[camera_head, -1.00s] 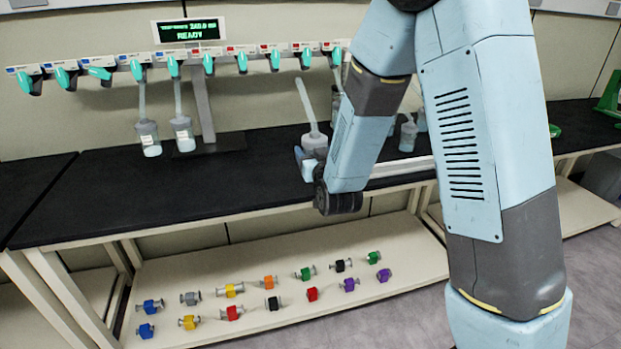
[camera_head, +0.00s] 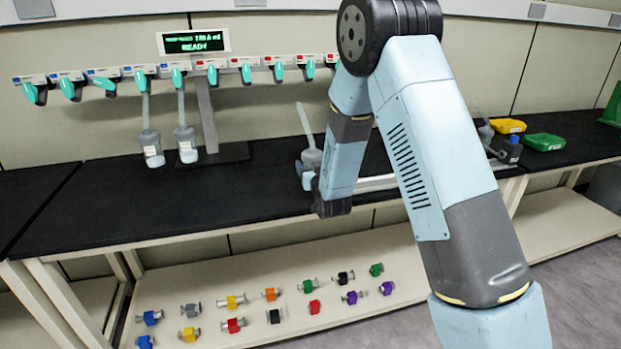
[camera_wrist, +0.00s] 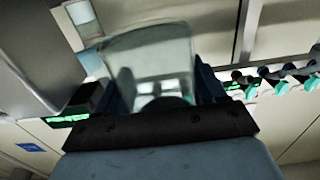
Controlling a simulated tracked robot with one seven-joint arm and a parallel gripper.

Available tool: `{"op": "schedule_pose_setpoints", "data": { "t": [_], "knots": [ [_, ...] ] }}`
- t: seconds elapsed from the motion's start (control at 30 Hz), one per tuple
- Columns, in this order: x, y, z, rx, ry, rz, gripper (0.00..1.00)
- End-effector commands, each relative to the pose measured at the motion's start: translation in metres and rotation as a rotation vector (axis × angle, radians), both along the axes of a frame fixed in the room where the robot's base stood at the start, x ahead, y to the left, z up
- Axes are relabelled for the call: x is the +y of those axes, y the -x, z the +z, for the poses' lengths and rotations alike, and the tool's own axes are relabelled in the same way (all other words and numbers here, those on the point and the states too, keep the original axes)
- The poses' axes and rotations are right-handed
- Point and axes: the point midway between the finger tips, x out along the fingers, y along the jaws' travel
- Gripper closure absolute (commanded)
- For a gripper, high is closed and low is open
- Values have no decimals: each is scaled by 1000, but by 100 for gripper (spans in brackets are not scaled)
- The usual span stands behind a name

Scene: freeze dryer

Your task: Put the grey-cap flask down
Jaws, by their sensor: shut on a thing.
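The held flask (camera_head: 312,157) has a grey cap and a long tube that leans up and to the left. In the head view it is at the middle of the picture, above the black bench top (camera_head: 230,196). My gripper (camera_head: 305,172) is shut on it, partly hidden behind my wrist and arm. In the wrist view the flask's clear, translucent body (camera_wrist: 150,62) fills the space between the two dark fingers of my gripper (camera_wrist: 158,85). I cannot tell whether the flask's bottom touches the bench.
A manifold (camera_head: 128,80) with several teal-handled valves runs along the wall, with two flasks (camera_head: 153,150) hanging at the left. A display (camera_head: 193,42) reads READY. Yellow (camera_head: 508,126) and green (camera_head: 544,142) boxes lie at right. Several coloured valve pieces (camera_head: 233,301) sit on the lower shelf. The bench front is clear.

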Motion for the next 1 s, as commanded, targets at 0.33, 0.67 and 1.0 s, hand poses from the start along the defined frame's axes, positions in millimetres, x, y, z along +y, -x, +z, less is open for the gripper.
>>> {"op": "schedule_pose_setpoints", "data": {
  "t": [0.33, 0.67, 1.0],
  "knots": [
    [0, -15, -18, -1, 1, -1, 66],
    [-1, -17, -50, 0, 0, -1, 66],
    [0, -17, -53, 0, 0, -1, 30]
  ]
}}
